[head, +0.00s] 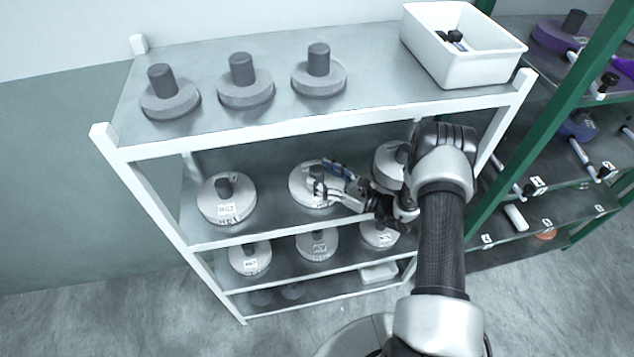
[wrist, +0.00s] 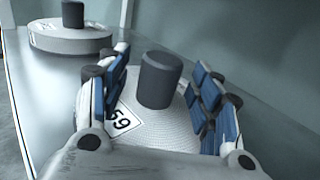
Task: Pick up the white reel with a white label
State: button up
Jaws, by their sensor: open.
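A white reel (head: 300,193) with a dark grey hub and a white label sits in the middle of the second shelf. In the wrist view this reel (wrist: 155,128) lies close ahead, with its hub standing between my fingers. My gripper (head: 325,179) is open above the reel, with one blue-padded finger on each side of the hub. In the wrist view my gripper (wrist: 162,88) shows a gap on both sides of the hub.
Labelled white reels stand left (head: 225,200) and right (head: 388,170) on the same shelf; several more are below. Grey reels (head: 246,88) and a white bin (head: 465,70) are on top. The top shelf's front edge (head: 320,121) is above my gripper. A green-framed rack (head: 560,105) stands right.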

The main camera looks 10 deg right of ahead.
jog(key=shift+x, duration=1.15)
jog(key=c, duration=1.3)
grip_shut()
